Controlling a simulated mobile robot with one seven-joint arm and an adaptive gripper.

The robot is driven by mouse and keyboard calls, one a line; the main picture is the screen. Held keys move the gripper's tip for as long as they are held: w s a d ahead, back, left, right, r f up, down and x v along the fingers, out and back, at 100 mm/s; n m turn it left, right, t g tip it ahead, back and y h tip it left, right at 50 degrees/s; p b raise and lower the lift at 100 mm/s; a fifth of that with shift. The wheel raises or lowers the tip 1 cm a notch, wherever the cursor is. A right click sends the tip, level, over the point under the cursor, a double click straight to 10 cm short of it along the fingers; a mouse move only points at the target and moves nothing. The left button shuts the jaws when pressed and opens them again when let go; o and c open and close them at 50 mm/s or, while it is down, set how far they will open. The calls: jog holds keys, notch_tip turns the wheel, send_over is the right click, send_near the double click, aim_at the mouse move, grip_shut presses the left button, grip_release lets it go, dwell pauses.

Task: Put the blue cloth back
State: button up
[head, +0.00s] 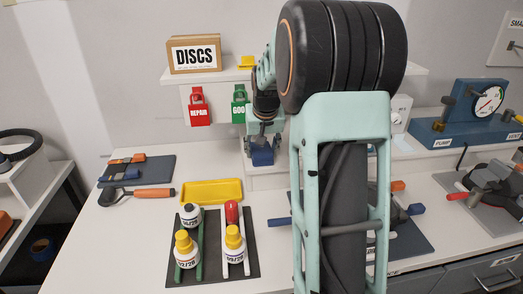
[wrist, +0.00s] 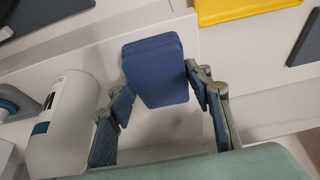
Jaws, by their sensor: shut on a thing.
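The blue cloth (head: 262,155) looks like a thick folded pad. My gripper (head: 262,139) is shut on it and holds it low at the back of the bench, left of my arm's big links. In the wrist view the cloth (wrist: 155,75) sits between the two fingers of my gripper (wrist: 160,88), its broad face towards the camera. It appears to hang above or beside the edge of a white surface; I cannot tell whether it touches.
A yellow tray (head: 212,191) lies in front and left of the cloth. A dark mat (head: 212,276) holds several bottles. A white cylinder (wrist: 62,125) stands left of the fingers in the wrist view. Red (head: 197,108) and green (head: 240,104) tags hang behind.

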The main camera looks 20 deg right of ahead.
jog(key=o, duration=1.1)
jog(key=shift+f, duration=0.15)
jog(key=shift+r, duration=0.25)
jog(key=v, duration=1.2)
